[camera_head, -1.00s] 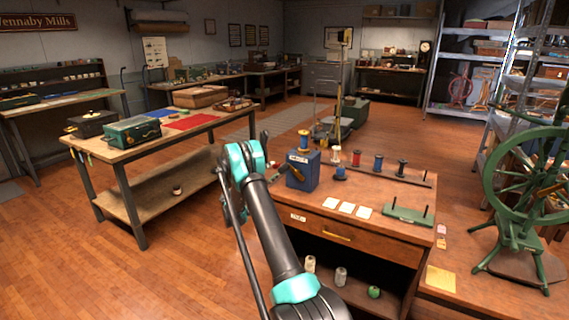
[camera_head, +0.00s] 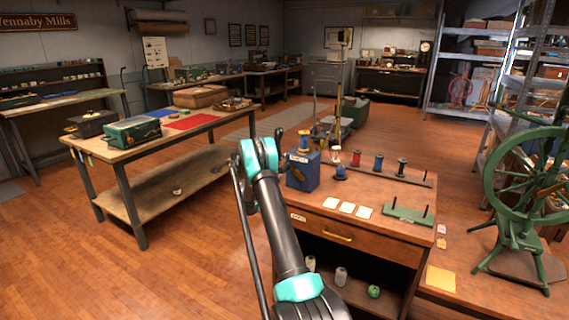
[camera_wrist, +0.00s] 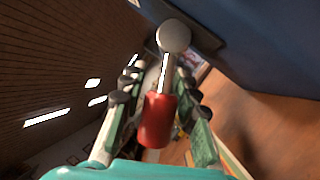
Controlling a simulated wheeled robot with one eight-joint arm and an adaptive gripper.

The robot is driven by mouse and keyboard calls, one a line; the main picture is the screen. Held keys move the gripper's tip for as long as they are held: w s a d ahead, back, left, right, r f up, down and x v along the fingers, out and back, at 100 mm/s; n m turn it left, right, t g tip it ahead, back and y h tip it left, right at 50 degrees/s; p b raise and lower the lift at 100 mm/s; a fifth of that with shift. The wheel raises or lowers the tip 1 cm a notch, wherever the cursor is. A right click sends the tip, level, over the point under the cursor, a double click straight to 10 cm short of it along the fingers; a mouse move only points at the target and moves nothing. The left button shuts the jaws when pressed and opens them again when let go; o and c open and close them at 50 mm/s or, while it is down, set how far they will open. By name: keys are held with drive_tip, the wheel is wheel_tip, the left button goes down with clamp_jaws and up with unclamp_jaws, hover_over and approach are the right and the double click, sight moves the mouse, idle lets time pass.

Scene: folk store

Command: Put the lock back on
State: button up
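In the camera_wrist view, a red cylindrical grip (camera_wrist: 158,120) on a thin metal rod with a round grey end lies between the fingers of my gripper (camera_wrist: 157,76). The fingers stand apart, with gaps visible on both sides of the grip. The rod's grey end is near a dark part beside a blue surface. I cannot tell whether it is attached there. The blue box (camera_head: 303,172) stands at the left end of the wooden counter, with my wrist close to its left side. My gripper is mostly hidden in the camera_head view. I cannot make out a lock.
The wooden counter (camera_head: 385,191) holds spools, white cards (camera_head: 347,207) and a green stand (camera_head: 408,215) with two pegs. A worktable (camera_head: 140,151) with a green case (camera_head: 132,131) is at the left. A green spinning wheel (camera_head: 520,190) is at the right. Floor between the tables is clear.

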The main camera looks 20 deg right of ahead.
clamp_jaws()
idle(0.3)
drive_tip(key=m, duration=0.1)
drive_tip(key=r+m+g, duration=0.1)
drive_tip(key=m, duration=0.1)
drive_tip(key=m+g+y, duration=0.1)
drive_tip(key=m, duration=0.1)
drive_tip(key=shift+r, duration=0.3)
drive_tip(key=m, duration=0.1)
drive_tip(key=r+m+g+y, duration=0.1)
drive_tip(key=m, duration=0.1)
drive_tip(key=m+y, duration=0.1)
drive_tip(key=m, duration=0.1)
drive_tip(key=shift+s+d+r, duration=0.15)
drive_tip(key=shift+s+r, duration=0.05)
drive_tip(key=shift+r, duration=0.1)
drive_tip(key=shift+m+y, duration=0.3)
drive_tip(key=shift+o, duration=2.2)
unclamp_jaws()
drive_tip(key=v, duration=1.2)
